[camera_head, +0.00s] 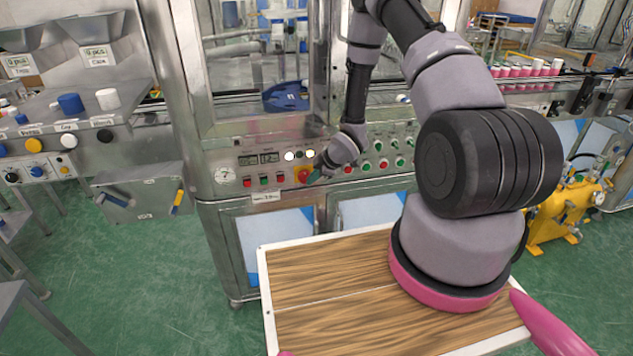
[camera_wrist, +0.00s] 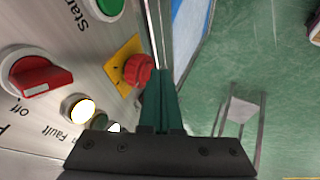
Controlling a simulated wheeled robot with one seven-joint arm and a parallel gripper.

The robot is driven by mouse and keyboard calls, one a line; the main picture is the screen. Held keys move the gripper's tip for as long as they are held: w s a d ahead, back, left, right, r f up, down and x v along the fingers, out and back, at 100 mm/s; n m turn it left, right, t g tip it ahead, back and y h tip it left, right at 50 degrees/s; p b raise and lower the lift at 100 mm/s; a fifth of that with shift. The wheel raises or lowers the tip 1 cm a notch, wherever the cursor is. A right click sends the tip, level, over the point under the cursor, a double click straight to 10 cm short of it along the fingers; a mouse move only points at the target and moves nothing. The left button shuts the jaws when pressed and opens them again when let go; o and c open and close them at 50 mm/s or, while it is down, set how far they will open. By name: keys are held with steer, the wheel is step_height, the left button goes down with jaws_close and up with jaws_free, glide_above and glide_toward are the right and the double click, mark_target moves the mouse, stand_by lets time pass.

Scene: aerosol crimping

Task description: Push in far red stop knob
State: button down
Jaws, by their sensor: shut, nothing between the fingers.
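A round red stop knob on a yellow plate shows on the steel control panel, at the left of my gripper in the head view (camera_head: 302,176). In the wrist view the red knob (camera_wrist: 138,69) sits just left of the fingertips. My gripper (camera_head: 314,179) is at the panel's front; its dark green fingers (camera_wrist: 162,75) are shut together and empty. The fingertips are close beside the knob's right side in the wrist view. I cannot tell whether they touch it.
The wrist view shows a red rotary switch (camera_wrist: 42,75) marked Off, a lit white lamp (camera_wrist: 78,108) and a green button (camera_wrist: 108,6) marked Start. Further buttons (camera_head: 372,163) line the panel to the right. A wooden tabletop (camera_head: 330,290) lies below my arm.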

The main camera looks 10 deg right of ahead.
steer(key=shift+w, duration=0.35)
